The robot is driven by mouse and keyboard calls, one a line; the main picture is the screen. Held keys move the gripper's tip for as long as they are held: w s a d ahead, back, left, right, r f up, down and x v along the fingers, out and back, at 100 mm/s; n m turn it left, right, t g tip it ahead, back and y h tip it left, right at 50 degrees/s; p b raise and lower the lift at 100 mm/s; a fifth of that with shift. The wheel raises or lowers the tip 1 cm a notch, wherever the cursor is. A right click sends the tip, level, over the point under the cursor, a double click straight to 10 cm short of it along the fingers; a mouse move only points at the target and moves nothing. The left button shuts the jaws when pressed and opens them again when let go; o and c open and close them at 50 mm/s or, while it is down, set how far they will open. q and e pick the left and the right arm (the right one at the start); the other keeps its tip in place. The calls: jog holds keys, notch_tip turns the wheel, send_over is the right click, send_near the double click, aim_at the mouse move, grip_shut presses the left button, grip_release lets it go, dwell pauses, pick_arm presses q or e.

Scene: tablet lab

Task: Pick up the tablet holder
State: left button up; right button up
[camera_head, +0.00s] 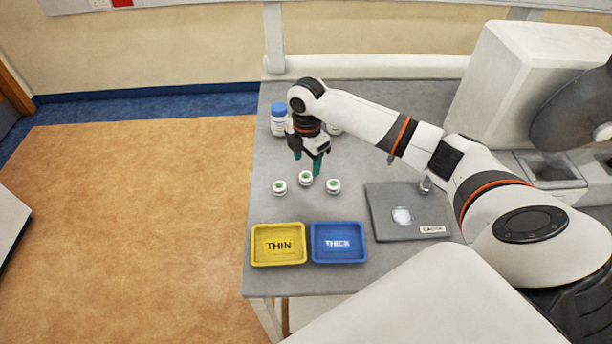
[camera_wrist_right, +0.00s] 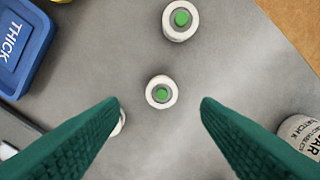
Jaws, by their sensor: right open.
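Three small round white tablet holders with green centres stand on the grey table: a left one (camera_head: 279,187), a middle one (camera_head: 305,177) and a right one (camera_head: 333,185). My right gripper (camera_head: 307,160) is open and empty, pointing down above and just behind the middle one. In the right wrist view, the middle holder (camera_wrist_right: 161,93) lies between and slightly beyond the open green fingers (camera_wrist_right: 159,104). The left holder (camera_wrist_right: 181,20) is at the top. The right holder (camera_wrist_right: 120,123) is mostly hidden by one finger. My left gripper is out of view.
A yellow THIN tray (camera_head: 278,259) and a blue THICK tray (camera_head: 339,257) stand at the front. A grey plate (camera_head: 385,222) with a white round piece lies to the right. A white bottle (camera_head: 278,127) stands behind left; another is partly hidden behind the gripper.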

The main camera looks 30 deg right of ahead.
aim_at(306, 175)
notch_tip(306, 175, down, 4)
jog(key=shift+w+a+f+p, duration=0.1)
jog(key=shift+f+p, duration=0.15)
jog(key=shift+p, duration=0.55)
jog(key=shift+f, duration=0.3)
jog(key=c, duration=1.1)
